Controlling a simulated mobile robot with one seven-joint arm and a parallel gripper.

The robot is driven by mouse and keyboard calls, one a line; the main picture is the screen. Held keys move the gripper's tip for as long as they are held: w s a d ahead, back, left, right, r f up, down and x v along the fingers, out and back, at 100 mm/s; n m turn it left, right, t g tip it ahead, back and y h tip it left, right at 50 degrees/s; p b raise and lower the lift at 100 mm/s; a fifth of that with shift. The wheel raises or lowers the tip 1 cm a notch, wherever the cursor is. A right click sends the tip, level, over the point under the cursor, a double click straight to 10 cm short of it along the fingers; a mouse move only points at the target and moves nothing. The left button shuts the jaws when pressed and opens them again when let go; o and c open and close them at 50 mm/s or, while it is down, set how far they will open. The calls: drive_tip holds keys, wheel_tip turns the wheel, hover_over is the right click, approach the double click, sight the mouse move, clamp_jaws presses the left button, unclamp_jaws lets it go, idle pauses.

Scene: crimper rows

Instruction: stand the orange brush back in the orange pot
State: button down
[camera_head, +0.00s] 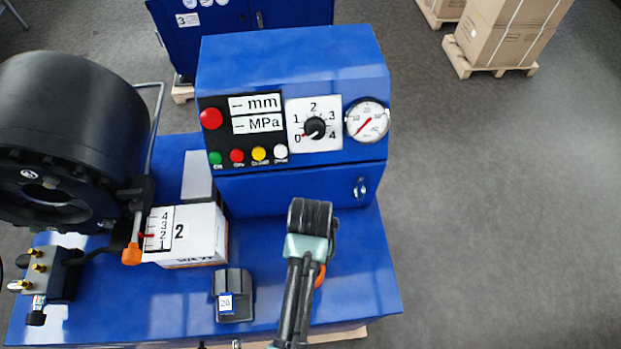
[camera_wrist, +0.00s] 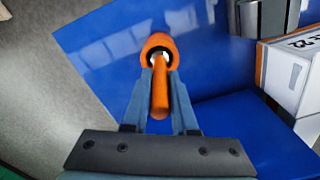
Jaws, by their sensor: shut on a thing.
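The orange brush shows in the wrist view as an orange handle (camera_wrist: 160,97) between the two grey fingers of my gripper (camera_wrist: 160,75), which is shut on it. Just beyond the fingertips is the round orange pot (camera_wrist: 147,43), with a dark and whitish middle. The brush's far end lines up with the pot's opening; I cannot tell whether it is inside or above it. In the head view my wrist and arm cover the brush and most of the pot; only an orange edge (camera_head: 320,276) shows beside my arm.
The blue bench (camera_head: 360,280) carries a control box (camera_head: 292,60), a grey block labelled 20 (camera_head: 234,300), a white box (camera_head: 205,240) and a black crimper (camera_head: 75,140) with an orange-tipped rod (camera_head: 132,255). Bench surface right of my arm is clear.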

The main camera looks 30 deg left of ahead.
drive_tip(key=shift+f+b, duration=0.3)
drive_tip(key=shift+f, duration=0.3)
drive_tip(key=c, duration=0.6)
unclamp_jaws()
wheel_tip(320, 180, up, 12)
drive_tip(key=shift+f+p, duration=0.1)
drive_tip(key=shift+p, duration=0.9)
drive_tip(key=shift+r+p, duration=0.6)
drive_tip(key=shift+p, duration=0.05)
